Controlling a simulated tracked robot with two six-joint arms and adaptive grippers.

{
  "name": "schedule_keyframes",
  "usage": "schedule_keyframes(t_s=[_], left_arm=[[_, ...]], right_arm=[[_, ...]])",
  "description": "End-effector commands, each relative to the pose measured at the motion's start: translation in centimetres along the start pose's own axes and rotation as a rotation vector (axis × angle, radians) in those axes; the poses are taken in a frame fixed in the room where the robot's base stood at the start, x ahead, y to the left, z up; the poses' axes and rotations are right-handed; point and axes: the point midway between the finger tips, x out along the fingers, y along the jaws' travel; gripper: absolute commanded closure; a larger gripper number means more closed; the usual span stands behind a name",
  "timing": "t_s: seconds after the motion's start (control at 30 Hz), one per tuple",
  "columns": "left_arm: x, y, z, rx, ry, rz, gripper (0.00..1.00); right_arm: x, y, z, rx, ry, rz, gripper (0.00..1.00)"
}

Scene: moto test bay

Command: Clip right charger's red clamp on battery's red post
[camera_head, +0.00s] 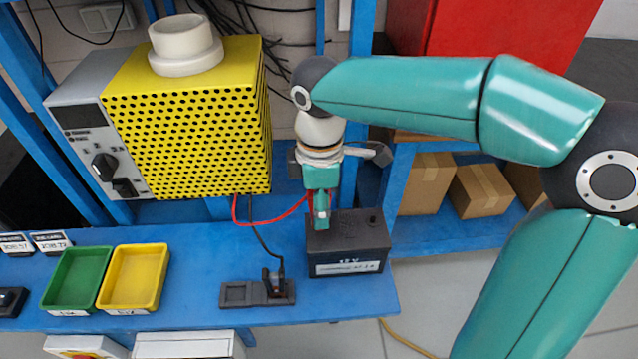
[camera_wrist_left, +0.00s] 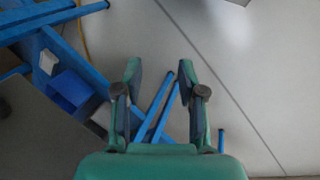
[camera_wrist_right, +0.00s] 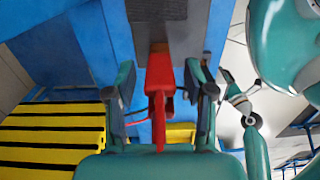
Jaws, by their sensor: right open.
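My right gripper (camera_head: 321,212) is above the left part of the dark 12 V battery (camera_head: 349,262) in the head view. In the right wrist view its fingers (camera_wrist_right: 160,80) are open, with the red clamp (camera_wrist_right: 159,85) between them. The clamp's far end is near a brownish part by the battery; whether it grips the red post cannot be told. The post is hidden by the gripper in the head view. A red cable (camera_head: 270,222) runs from the yellow charger (camera_head: 190,130) to the clamp. My left gripper (camera_wrist_left: 160,78) is open and empty over the floor.
A black clamp (camera_head: 273,280) stands in a dark holder (camera_head: 236,294) left of the battery on the blue bench (camera_head: 200,330). Green (camera_head: 75,280) and yellow (camera_head: 134,279) trays lie further left. Cardboard boxes (camera_head: 482,190) are behind at right.

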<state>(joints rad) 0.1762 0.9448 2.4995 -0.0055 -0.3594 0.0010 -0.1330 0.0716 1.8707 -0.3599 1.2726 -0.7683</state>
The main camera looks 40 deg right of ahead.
Motion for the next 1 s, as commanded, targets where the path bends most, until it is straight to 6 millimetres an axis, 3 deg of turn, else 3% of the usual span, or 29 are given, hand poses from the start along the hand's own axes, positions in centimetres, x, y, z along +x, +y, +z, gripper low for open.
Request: schedule_keyframes(t_s=[0.6, 1.0], left_arm=[[0.0, 0.0, 0.0, 0.0, 0.0, 0.0, 0.6], [0.0, 0.0, 0.0, 0.0, -0.001, 0.0, 0.6]], right_arm=[[-10.3, 0.1, -0.1, -0.001, 0.003, 0.003, 0.46], [-11.5, 0.1, 0.0, 0.0, 0.001, 0.001, 0.46]])
